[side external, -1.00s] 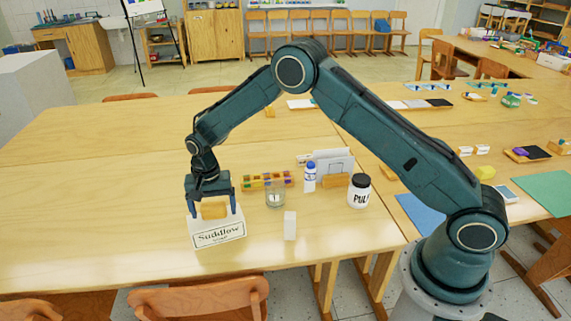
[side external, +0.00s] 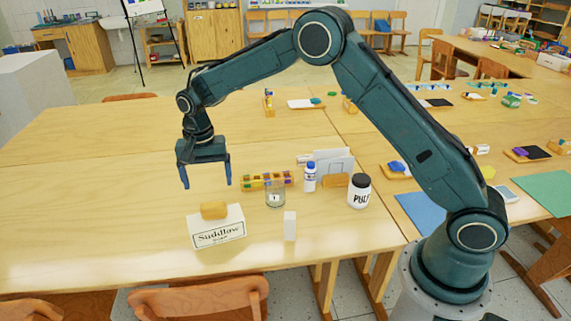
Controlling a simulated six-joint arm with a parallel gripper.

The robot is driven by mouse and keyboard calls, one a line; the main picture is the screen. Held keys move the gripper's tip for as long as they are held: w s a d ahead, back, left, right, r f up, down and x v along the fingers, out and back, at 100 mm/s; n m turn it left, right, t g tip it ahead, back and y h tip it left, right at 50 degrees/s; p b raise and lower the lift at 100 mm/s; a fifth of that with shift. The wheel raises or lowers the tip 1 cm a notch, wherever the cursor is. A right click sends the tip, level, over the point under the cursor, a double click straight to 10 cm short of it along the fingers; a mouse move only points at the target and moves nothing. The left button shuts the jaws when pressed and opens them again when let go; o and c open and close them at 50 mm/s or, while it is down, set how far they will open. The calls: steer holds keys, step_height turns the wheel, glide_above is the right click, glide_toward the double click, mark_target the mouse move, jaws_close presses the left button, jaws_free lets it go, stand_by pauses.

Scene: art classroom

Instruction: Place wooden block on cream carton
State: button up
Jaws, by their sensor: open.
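The wooden block (side external: 214,211) is a small tan-orange block. It rests on top of the cream carton (side external: 219,232), which is labelled "Suddlow" and stands on the table. My gripper (side external: 207,186) is open and empty. It hangs above and a little behind the block, apart from it, with its fingers pointing down.
A small white block (side external: 290,225) stands right of the carton. Behind it are a clear glass (side external: 275,196), a tray of coloured pieces (side external: 266,180), a white bottle (side external: 310,177) and a black-lidded jar (side external: 359,190). The left of the table (side external: 90,210) is clear.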

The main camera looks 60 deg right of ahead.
steer(key=shift+r, duration=1.1)
steer(key=shift+r, duration=0.1)
steer(key=s+d+r+n+t, duration=0.1)
steer(key=s+d+r+n, duration=0.15)
steer(key=s+r, duration=0.6)
steer(key=s+d+r+n+t, duration=0.2)
steer(key=s+d+r, duration=0.1)
steer(key=s+r, duration=0.5)
steer(key=s+d+n+t, duration=0.2)
steer(key=s+n, duration=0.2)
steer(key=s, duration=1.6)
steer(key=shift+s+d+r+t, duration=0.25)
steer(key=shift+s+r+t, duration=0.05)
steer(key=shift+s, duration=0.05)
